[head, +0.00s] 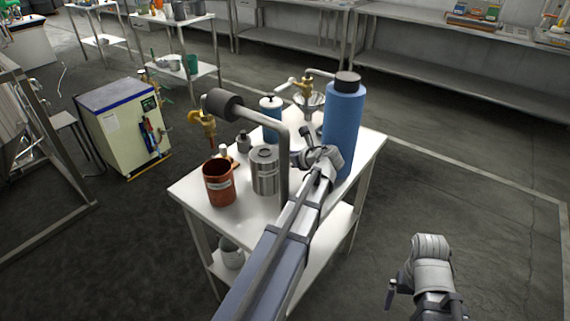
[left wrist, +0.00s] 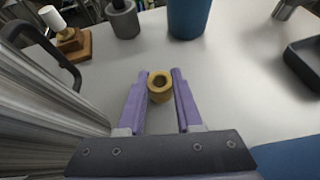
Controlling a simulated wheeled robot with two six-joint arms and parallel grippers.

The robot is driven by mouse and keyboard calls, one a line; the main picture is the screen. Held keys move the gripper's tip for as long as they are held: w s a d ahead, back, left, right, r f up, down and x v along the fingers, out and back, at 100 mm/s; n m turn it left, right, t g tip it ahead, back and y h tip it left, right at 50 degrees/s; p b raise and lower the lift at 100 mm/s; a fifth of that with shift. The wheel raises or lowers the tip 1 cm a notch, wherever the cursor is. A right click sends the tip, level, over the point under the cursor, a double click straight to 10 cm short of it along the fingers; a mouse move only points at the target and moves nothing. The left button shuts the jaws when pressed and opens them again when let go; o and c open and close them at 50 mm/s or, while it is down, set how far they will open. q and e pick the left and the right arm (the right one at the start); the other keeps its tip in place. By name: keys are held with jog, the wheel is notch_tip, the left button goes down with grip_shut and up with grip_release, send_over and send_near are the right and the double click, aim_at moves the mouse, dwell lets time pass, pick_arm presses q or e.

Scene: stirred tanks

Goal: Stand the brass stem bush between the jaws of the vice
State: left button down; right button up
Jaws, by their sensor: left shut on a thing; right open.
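The brass stem bush (left wrist: 160,90) is a short, thick ring with a dark bore facing up in the left wrist view. The two purple fingers of my left gripper (left wrist: 160,78) are shut on it from either side. I cannot tell whether its base touches the white top. In the head view my left arm reaches over the table and the bush is hidden. My right gripper (head: 391,293) is off the table at the lower right, open, with nothing seen in it. I cannot make out the vice or its jaws in either view.
The white table (head: 190,194) carries a copper-coloured pot (head: 219,185), a steel canister (head: 264,174), a tall blue bottle (head: 343,120) and a bent pipe with a brass valve (head: 205,125). In the left wrist view a dark tray-like thing (left wrist: 303,62) lies right. White surface is clear around the bush.

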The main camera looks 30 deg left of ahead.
pick_arm(q)
jog(key=shift+f, duration=0.65)
jog(key=shift+r, duration=0.15)
pick_arm(e)
jog(key=shift+f, duration=0.5)
jog(key=shift+f, duration=0.1)
pick_arm(q)
jog(key=c, duration=0.6)
grip_release()
jog(key=shift+o, duration=0.2)
jog(key=shift+r, duration=0.15)
jog(key=p+v, duration=0.5)
jog(key=v, duration=0.5)
jog(key=shift+d+r, duration=0.1)
jog(key=shift+d, duration=0.05)
pick_arm(e)
notch_tip(320, 180, up, 6)
jog(key=shift+f, duration=0.25)
pick_arm(q)
jog(key=shift+p+v, duration=0.4)
jog(key=shift+v, duration=0.35)
pick_arm(e)
jog(key=shift+r, duration=0.25)
jog(key=shift+c, duration=0.2)
